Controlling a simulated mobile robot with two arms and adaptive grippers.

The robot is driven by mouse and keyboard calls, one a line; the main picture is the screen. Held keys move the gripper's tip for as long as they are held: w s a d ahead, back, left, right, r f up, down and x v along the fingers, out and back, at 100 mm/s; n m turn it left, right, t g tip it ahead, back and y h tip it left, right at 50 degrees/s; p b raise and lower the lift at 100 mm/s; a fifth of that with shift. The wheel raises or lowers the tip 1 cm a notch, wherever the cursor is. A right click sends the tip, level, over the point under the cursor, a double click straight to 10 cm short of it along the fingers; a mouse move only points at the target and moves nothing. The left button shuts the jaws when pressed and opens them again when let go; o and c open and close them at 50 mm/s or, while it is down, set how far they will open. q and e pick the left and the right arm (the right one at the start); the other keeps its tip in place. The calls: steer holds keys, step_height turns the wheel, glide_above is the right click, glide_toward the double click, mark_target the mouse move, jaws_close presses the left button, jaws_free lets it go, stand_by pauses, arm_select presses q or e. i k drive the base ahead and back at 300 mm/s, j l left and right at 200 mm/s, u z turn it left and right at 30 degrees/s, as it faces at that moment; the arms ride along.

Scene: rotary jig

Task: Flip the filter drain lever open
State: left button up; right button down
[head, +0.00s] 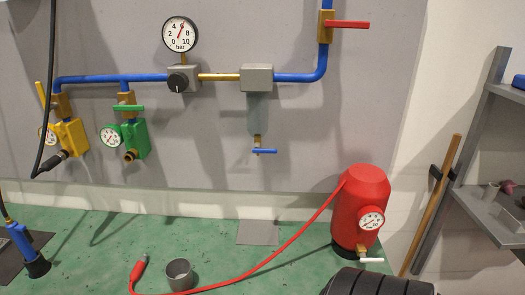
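The filter (257,78) is a grey block with a translucent grey bowl (257,112) hanging under it on the wall panel. A small brass drain valve (257,141) sits at the bowl's bottom. Its blue drain lever (265,151) lies about level, pointing mostly to the right, across the outlet. Nothing touches the lever. Neither of my grippers shows in the head view.
A blue pipe with a regulator (183,79), a gauge (181,34) and a red-handled valve (346,24) surrounds the filter. Yellow (71,137) and green (135,138) units hang left. Below are a red tank (358,205), a red hose (285,245) and a grey cup (179,275).

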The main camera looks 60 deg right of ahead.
mark_target(257, 149)
steer(key=l+z, duration=0.15)
steer(key=z, duration=0.35)
steer(key=l+z, duration=0.15)
steer(key=z, duration=0.3)
steer(key=l+z, duration=0.15)
steer(key=z, duration=0.35)
steer(key=i+l+z, duration=0.1)
steer(key=k+z, duration=0.2)
steer(key=z, duration=0.25)
steer(key=k+l+z, duration=0.2)
steer(key=z, duration=0.25)
